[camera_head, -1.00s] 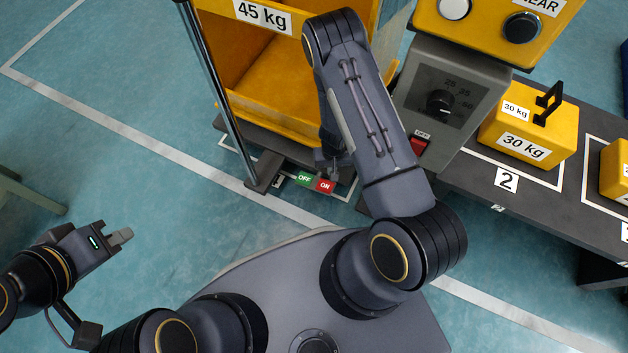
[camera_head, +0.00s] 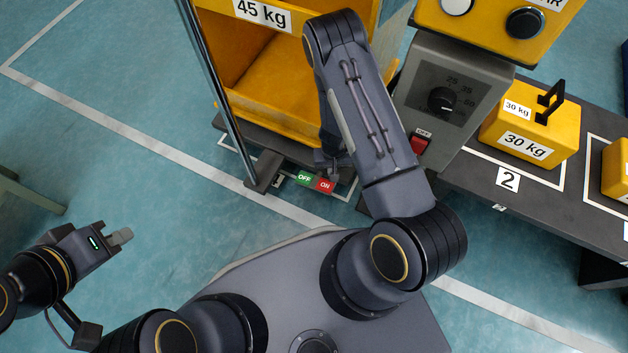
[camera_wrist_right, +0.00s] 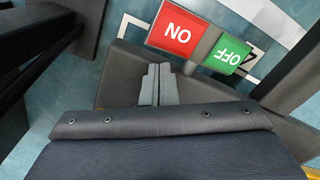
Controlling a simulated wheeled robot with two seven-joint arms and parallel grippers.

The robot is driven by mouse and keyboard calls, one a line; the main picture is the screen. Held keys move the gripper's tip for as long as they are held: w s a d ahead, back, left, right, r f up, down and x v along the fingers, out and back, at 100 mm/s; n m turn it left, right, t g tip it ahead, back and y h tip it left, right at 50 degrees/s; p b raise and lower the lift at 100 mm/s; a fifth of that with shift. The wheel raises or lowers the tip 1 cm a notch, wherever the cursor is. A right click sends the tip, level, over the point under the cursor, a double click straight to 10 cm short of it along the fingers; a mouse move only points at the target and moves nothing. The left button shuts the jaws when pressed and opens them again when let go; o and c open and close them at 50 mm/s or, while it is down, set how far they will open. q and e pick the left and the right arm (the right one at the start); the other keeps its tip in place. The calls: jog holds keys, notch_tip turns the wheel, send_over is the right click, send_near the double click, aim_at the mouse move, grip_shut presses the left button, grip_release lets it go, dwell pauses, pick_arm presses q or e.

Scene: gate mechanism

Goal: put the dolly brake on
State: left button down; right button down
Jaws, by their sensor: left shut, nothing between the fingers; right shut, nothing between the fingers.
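The dolly brake plate shows a red ON part (camera_head: 325,185) and a green OFF part (camera_head: 305,178) at the dolly's (camera_head: 270,80) front foot. In the right wrist view the red ON part (camera_wrist_right: 181,30) and green OFF part (camera_wrist_right: 228,54) lie just beyond my right gripper (camera_wrist_right: 160,72). That gripper is shut and empty, with its tips close to the red part; I cannot tell whether they touch. In the head view my right arm largely hides it. My left gripper (camera_head: 122,237) is shut and empty over the floor at the left.
A grey control box (camera_head: 450,95) with a dial and red switch stands right of my right arm. A dark bench (camera_head: 470,175) carries yellow 30 kg weights (camera_head: 530,132).

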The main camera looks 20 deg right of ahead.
jog(key=shift+f+b, duration=0.45)
jog(key=shift+f, duration=0.1)
jog(key=shift+r, duration=0.1)
notch_tip(320, 180, up, 7)
jog(key=p, duration=0.5)
jog(key=shift+p, duration=0.3)
jog(key=shift+s, duration=0.1)
dwell(0.5)
